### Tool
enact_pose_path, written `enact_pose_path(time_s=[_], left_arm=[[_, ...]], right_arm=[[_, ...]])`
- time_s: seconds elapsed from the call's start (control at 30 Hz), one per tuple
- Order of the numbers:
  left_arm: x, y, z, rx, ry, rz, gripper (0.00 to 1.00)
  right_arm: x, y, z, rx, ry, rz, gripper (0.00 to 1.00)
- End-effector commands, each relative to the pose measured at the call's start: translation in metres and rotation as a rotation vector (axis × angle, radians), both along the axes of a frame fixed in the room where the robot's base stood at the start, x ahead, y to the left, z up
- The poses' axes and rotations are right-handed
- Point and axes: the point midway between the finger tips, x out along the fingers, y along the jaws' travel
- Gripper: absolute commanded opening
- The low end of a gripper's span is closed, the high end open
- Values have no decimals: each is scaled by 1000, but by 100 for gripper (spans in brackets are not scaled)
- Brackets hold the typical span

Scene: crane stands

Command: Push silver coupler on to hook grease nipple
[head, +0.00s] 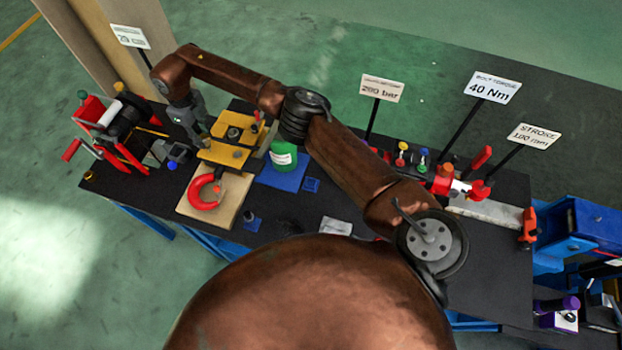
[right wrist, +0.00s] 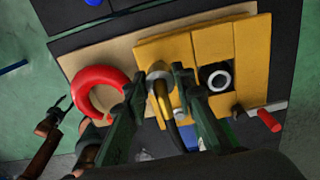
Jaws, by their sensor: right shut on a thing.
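The red hook (head: 205,192) lies on a pale wooden board; in the right wrist view it is a thick red ring (right wrist: 100,92) left of the yellow block. The yellow block (head: 225,153) stands behind the hook on the board. My right gripper (head: 197,141) reaches down at the block's left edge. In the right wrist view its dark fingers (right wrist: 167,80) are closed around the silver coupler (right wrist: 158,72), with a yellowish and black hose-like part below it. The coupler is partly hidden by the fingers. I cannot make out the grease nipple. My left gripper does not show.
A pump with red handles (head: 120,112) stands left of the gripper. My right arm spans the table. Sign posts and small coloured parts line the back right. The black front table is mostly clear.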

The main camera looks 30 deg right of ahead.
Motion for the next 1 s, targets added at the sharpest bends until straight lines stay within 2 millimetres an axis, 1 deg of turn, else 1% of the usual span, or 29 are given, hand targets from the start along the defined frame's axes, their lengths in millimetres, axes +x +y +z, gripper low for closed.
enact_pose_path(time_s=[0.67,0.7,1.0], left_arm=[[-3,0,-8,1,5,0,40],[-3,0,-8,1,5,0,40],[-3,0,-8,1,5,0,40]], right_arm=[[0,0,-15,0,0,0,0],[0,0,-15,0,0,0,24],[0,0,-14,0,0,0,44]])
